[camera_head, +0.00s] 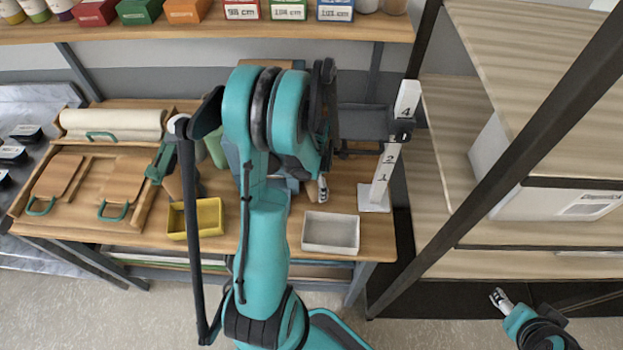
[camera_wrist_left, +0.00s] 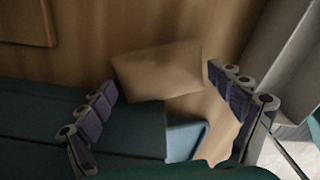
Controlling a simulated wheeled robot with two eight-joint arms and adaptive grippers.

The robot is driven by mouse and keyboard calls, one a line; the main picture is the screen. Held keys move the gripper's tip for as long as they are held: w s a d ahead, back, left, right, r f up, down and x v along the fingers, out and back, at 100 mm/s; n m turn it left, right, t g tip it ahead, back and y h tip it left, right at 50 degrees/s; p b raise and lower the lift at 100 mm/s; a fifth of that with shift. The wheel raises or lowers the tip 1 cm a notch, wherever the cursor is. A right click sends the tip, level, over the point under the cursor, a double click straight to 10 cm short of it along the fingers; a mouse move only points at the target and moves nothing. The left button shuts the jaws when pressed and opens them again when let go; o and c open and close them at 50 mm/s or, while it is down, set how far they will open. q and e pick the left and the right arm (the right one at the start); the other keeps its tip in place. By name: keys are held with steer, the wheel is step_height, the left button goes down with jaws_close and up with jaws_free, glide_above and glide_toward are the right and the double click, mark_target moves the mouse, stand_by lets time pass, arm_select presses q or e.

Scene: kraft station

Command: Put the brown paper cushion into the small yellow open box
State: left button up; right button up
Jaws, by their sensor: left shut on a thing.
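The brown paper cushion (camera_wrist_left: 158,70) shows in the left wrist view between the fingertips of my left gripper (camera_wrist_left: 162,82), which is shut on it across its width. In the head view only a small part of my left gripper (camera_head: 323,188) shows beside my arm, and the cushion is hidden there. The small yellow open box (camera_head: 196,219) stands near the bench's front edge, left of my arm, and looks empty. My left gripper is right of this box. My right gripper (camera_head: 500,299) is low at the right, away from the bench; its jaw opening is unclear.
A white open box (camera_head: 331,232) stands on the bench just in front of my left gripper. A white numbered post (camera_head: 386,170) stands to the right. Wooden boards with teal handles (camera_head: 116,212) and a paper roll (camera_head: 112,122) lie at the left. A shelf crosses above.

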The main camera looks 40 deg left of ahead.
arm_select(q)
steer(key=shift+s+d+f, duration=0.1)
steer(key=shift+s+d, duration=0.1)
steer(key=shift+d, duration=0.05)
steer(key=shift+w+a+f, duration=0.15)
steer(key=o, duration=0.5)
steer(key=shift+o, duration=0.2)
